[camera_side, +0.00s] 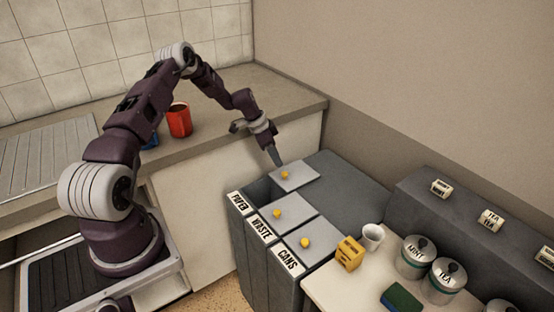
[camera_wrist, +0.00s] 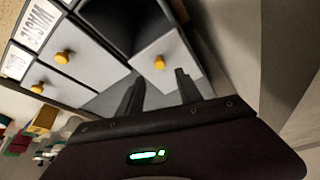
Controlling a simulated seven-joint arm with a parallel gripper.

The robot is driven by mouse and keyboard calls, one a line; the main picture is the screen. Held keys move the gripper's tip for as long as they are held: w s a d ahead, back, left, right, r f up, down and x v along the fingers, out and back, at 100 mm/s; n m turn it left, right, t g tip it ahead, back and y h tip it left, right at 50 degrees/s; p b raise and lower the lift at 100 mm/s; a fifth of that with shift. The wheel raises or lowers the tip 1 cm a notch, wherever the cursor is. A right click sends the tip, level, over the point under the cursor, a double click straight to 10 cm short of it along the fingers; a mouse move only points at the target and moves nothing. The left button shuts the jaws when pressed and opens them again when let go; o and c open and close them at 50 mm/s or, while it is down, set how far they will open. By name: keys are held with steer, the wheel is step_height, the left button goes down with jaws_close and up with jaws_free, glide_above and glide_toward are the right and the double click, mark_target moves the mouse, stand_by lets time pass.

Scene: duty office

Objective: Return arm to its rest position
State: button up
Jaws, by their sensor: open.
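My arm reaches over from the left in the side view. My gripper (camera_side: 277,158) points down just above the back edge of the lid (camera_side: 295,176) of the paper bin. In the wrist view my gripper (camera_wrist: 160,88) shows two dark fingers spread apart with nothing between them. The paper bin's lid (camera_wrist: 162,58), grey with a yellow knob, lies beyond the fingertips. This lid sits off to one side, and a dark opening (camera_side: 262,190) shows beside it. Whether a fingertip touches the lid I cannot tell.
The waste lid (camera_side: 290,217) and cans lid (camera_side: 318,240) lie flat. A red mug (camera_side: 180,120) stands on the counter behind my arm. A yellow box (camera_side: 349,254), white cup (camera_side: 373,235) and tins (camera_side: 415,262) stand at the right. Open air lies above the bins.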

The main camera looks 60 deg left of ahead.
steer(key=s+d+r, duration=0.2)
steer(key=d+r, duration=0.4)
steer(key=r, duration=0.3)
steer(key=s+d+r+y, duration=0.1)
steer(key=s+d+r, duration=0.1)
steer(key=d+r, duration=0.55)
steer(key=s+d+r, duration=0.3)
steer(key=d+r, duration=0.1)
steer(key=r, duration=0.6)
steer(key=s+d+r+n+y, duration=0.1)
steer(key=s+d+r+n, duration=0.1)
steer(key=s+d+r, duration=0.75)
steer(key=s+d+f+n, duration=0.1)
steer(key=s, duration=0.8)
steer(key=s+d+f+n+t, duration=0.1)
steer(key=s, duration=0.8)
steer(key=shift+d+f+t, duration=0.25)
steer(key=shift+f+t, duration=0.05)
